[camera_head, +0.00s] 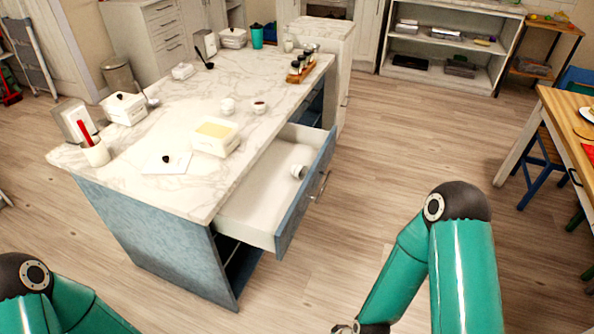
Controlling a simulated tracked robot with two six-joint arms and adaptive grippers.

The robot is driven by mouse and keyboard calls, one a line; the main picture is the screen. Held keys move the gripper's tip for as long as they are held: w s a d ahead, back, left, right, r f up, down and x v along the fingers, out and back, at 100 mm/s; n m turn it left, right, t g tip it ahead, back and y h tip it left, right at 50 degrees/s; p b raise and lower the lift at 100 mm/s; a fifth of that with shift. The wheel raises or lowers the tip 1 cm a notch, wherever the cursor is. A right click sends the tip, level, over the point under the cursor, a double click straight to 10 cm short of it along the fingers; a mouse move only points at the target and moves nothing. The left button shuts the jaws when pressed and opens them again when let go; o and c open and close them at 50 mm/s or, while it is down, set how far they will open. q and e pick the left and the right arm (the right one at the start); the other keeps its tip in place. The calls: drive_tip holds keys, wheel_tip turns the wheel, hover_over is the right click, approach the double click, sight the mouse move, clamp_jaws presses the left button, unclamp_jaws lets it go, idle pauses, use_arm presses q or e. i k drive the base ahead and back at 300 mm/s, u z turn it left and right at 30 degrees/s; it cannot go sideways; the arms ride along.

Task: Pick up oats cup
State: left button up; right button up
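No label reading "oats" can be made out, so I cannot tell which cup is the oats cup. One small white cup (259,107) with a brownish top or filling stands on the marble counter. Another small white cup (228,105) stands just left of it.
The pulled-out drawer juts toward my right arm. A wooden table (572,120) stands right; floor between is clear.

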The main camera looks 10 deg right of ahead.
sight(299, 172)
drive_tip(key=z, duration=0.15)
drive_tip(key=k, duration=0.5)
drive_tip(key=u, duration=1.15)
drive_tip(key=i, duration=0.1)
drive_tip(key=z, duration=2.55)
drive_tip(key=i, duration=2.6)
drive_tip(key=u, duration=2.9)
